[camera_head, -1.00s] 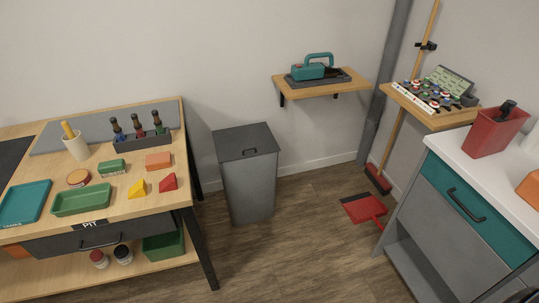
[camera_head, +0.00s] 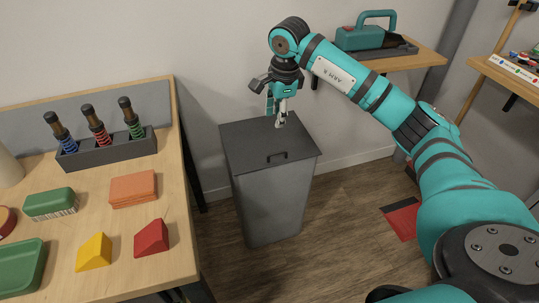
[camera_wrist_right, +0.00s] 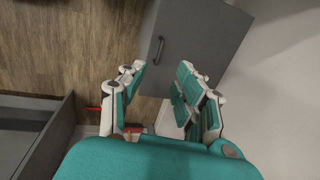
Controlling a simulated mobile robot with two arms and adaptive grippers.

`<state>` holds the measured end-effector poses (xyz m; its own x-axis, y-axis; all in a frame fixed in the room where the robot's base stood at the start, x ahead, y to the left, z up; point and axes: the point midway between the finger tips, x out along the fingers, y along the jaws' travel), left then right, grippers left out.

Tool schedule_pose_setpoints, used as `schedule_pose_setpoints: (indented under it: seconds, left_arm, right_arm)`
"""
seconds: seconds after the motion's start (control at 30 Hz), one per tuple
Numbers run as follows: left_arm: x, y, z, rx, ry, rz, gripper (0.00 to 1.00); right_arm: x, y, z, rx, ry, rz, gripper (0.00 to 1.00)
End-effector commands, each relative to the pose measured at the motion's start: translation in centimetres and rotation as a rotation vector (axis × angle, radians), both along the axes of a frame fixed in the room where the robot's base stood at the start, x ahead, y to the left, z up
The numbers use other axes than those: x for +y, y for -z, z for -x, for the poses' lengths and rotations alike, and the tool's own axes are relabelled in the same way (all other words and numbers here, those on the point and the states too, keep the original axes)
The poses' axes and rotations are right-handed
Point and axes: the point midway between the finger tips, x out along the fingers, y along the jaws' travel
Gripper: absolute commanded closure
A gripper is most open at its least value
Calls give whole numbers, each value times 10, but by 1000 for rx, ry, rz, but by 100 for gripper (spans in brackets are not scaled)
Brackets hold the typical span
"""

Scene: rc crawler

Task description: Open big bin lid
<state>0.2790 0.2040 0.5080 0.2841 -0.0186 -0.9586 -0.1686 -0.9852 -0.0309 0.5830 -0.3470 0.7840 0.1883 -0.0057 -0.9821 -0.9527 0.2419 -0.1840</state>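The big bin (camera_head: 272,205) is a tall grey bin standing on the floor against the wall. Its dark grey lid (camera_head: 250,138) lies flat and closed, with a small black handle (camera_head: 277,156) near the front edge. My right gripper (camera_head: 280,120) is over the back part of the lid, pointing down; in the head view I cannot tell its exact height above it. In the right wrist view its teal fingers (camera_wrist_right: 162,72) are apart with nothing between them. The lid (camera_wrist_right: 205,35) and its handle (camera_wrist_right: 158,50) show beyond the fingertips, apart from them. My left gripper is not in view.
A workbench (camera_head: 190,235) with blocks, trays and a screwdriver rack (camera_head: 108,148) stands left of the bin. A wall shelf (camera_head: 425,55) holds a teal tool (camera_head: 365,35) behind my right arm. A red dustpan (camera_head: 403,221) lies on the floor to the right.

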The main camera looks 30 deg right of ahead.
Motion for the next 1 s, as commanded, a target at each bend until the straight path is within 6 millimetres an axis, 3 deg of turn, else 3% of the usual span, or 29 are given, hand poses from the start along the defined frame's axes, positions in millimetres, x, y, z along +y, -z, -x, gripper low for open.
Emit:
schedule_pose_setpoints:
  seconds: [0.17, 0.4, 0.8, 1.0]
  left_arm:
    - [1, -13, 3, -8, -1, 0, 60]
    - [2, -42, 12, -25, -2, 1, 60]
    - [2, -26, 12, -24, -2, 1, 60]
    - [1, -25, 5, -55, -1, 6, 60]
  right_arm:
    - [-10, 9, 0, 1, -2, 49, 68]
    - [-12, 58, -9, 3, -1, 45, 68]
    - [-15, 139, -25, 0, 1, 41, 68]
    - [-16, 160, -30, -2, 0, 41, 68]
